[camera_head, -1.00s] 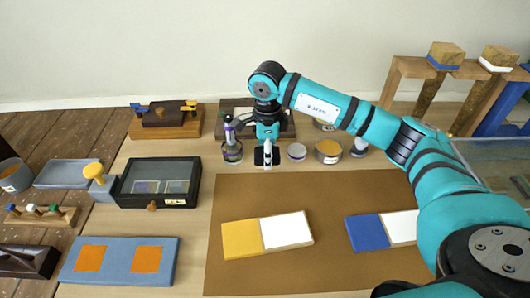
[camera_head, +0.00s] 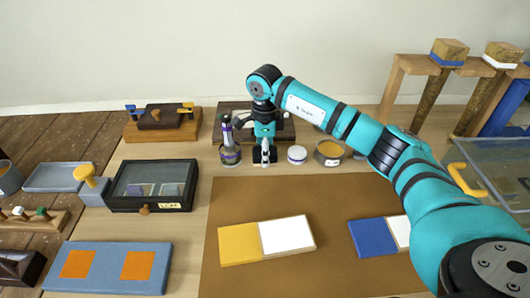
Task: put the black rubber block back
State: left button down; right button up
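My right arm reaches in from the right, and its gripper (camera_head: 264,156) points down between a glass jar and a white-lidded pot. Dark and grey finger parts show close together at its tip. I cannot tell whether they hold anything. I cannot make out the black rubber block for certain; a dark piece at the fingertips is too small to name. A dark wooden board (camera_head: 284,132) lies behind the gripper, partly hidden by it. My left gripper is not in view.
The glass jar (camera_head: 230,154), white-lidded pot (camera_head: 297,154) and amber-topped tin (camera_head: 328,152) stand close around the gripper. A dark glass-lidded case (camera_head: 152,187) is at left. A brown mat (camera_head: 340,200) bears yellow-white and blue-white blocks. A clear bin (camera_head: 495,158) is at right.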

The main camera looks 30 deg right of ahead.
jog(key=o, duration=1.1)
jog(key=shift+f, duration=0.1)
notch_tip(320, 180, up, 12)
jog(key=shift+r, duration=0.2)
